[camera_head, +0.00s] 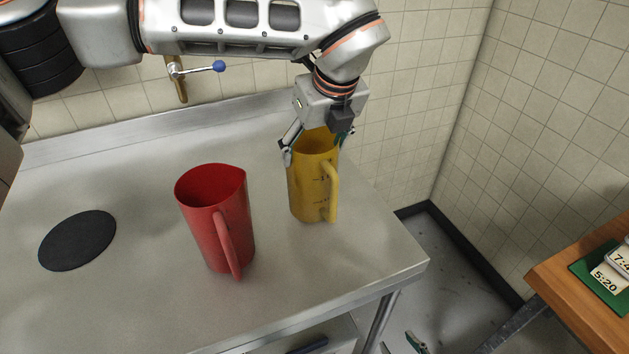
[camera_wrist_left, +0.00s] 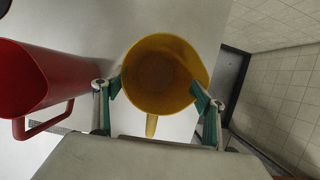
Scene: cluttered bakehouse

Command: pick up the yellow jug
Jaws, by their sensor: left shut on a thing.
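The yellow jug (camera_head: 312,190) is upright at the right part of the steel table, its handle facing the front right. My left gripper (camera_head: 315,148) is over it from above, with its fingers on opposite sides of the upper wall. In the left wrist view the green-padded fingers (camera_wrist_left: 156,92) close on the rim of the yellow jug (camera_wrist_left: 155,108), which looks empty. I cannot tell whether its base touches the table. My right gripper (camera_head: 416,343) shows only as a small part at the bottom edge; its opening is not clear.
A red jug (camera_head: 215,225) stands left of the yellow one, with a gap between; it also shows in the wrist view (camera_wrist_left: 50,85). A black round mat (camera_head: 77,240) lies on the steel table (camera_head: 130,300). A wooden table (camera_head: 570,290) stands at right. Tiled walls are behind.

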